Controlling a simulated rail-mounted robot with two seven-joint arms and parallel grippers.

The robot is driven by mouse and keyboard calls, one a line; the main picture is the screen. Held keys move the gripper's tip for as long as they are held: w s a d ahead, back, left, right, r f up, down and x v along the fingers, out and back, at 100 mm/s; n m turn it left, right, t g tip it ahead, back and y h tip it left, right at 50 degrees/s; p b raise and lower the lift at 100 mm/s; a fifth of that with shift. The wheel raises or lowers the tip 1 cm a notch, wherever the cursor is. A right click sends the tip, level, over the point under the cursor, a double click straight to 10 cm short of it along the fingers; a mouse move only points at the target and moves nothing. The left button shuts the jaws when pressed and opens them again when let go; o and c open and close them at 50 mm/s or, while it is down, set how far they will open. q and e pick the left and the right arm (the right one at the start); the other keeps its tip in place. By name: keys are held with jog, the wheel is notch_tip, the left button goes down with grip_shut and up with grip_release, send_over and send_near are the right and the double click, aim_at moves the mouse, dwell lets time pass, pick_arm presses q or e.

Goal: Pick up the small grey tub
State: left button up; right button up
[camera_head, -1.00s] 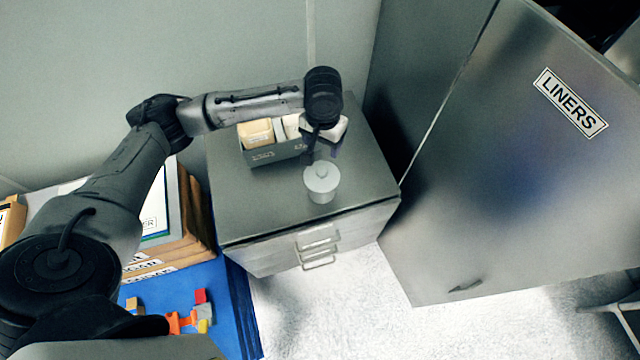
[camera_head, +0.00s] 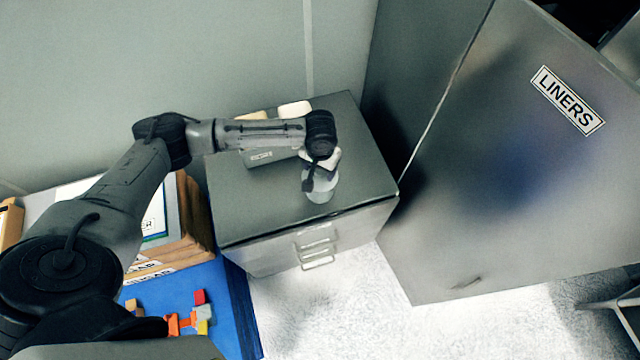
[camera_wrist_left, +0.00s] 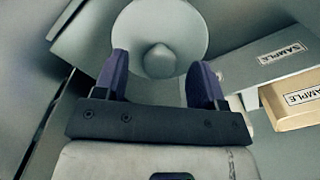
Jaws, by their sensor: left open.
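The small grey tub (camera_head: 320,189) stands upright on the grey drawer cabinet, near its front edge. Its round lid with a knob shows in the left wrist view (camera_wrist_left: 160,22). My left gripper (camera_head: 320,175) is above the tub and hides part of its top in the head view. In the left wrist view its two purple-grey fingers (camera_wrist_left: 163,68) are apart, with the lid's knob between them in the picture. I cannot tell whether the fingers touch the tub. My right gripper is not in view.
A tall LINERS cabinet (camera_head: 520,190) is at right. Boxes and a blue surface (camera_head: 235,300) with coloured blocks are at left.

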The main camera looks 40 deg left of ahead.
pick_arm(q)
jog(key=shift+f, duration=0.95)
jog(key=shift+c, duration=0.3)
grip_shut()
